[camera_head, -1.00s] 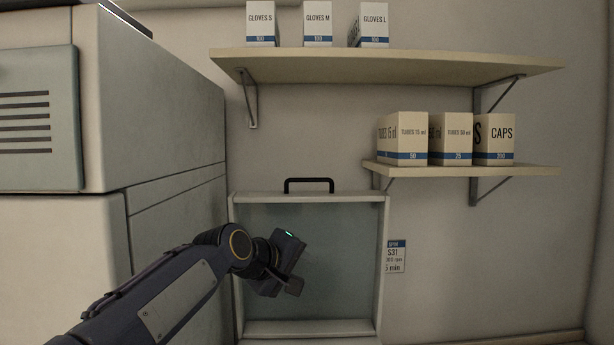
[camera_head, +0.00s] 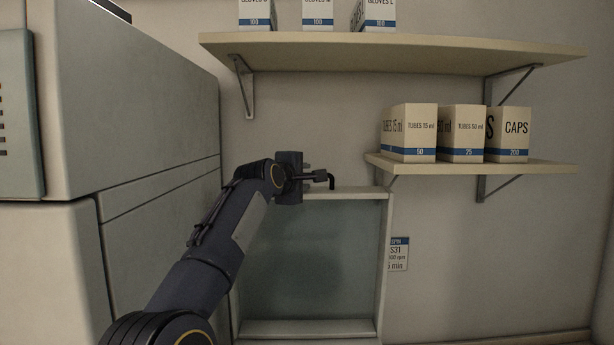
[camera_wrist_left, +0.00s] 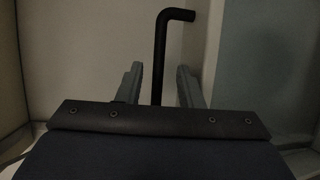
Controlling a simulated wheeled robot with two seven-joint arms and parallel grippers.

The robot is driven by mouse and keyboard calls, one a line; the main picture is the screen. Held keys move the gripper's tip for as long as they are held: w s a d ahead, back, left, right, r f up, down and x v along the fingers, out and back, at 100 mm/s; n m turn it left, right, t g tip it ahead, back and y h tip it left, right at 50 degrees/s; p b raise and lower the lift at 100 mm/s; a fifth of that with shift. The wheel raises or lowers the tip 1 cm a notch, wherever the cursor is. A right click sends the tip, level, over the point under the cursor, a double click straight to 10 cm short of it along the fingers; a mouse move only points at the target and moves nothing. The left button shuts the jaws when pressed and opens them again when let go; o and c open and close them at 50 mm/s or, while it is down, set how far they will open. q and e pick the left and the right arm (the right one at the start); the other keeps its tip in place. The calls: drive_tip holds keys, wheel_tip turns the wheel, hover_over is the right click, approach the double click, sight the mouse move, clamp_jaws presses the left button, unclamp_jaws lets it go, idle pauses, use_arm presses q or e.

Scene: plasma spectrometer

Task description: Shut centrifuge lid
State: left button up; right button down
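The centrifuge lid, a pale frame (camera_head: 384,250) around a grey-green panel, stands upright in front of the back wall. Its black bar handle (camera_head: 331,181) is at the top edge, with its left part hidden behind my gripper. My left gripper (camera_head: 314,176) is at the handle. In the left wrist view, the handle bar (camera_wrist_left: 160,55) runs between the two spread fingers of the gripper (camera_wrist_left: 160,74), with a gap on each side. The fingers are open and not closed on it. My right gripper is out of view. The centrifuge body below the lid is not visible.
A large pale cabinet-like machine (camera_head: 150,120) stands close on the left. On the right, a lower shelf (camera_head: 470,165) holds boxes of tubes and caps, and an upper shelf (camera_head: 400,48) holds glove boxes. A spin label (camera_head: 398,254) is right of the lid.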

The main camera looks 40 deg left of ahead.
use_arm(q)
drive_tip(key=shift+w+a+f, duration=0.1)
drive_tip(key=shift+w+a, duration=0.1)
drive_tip(key=shift+w, duration=0.4)
drive_tip(key=shift+s+d, duration=0.15)
drive_tip(key=shift+s, duration=0.1)
drive_tip(key=shift+w, duration=0.1)
clamp_jaws()
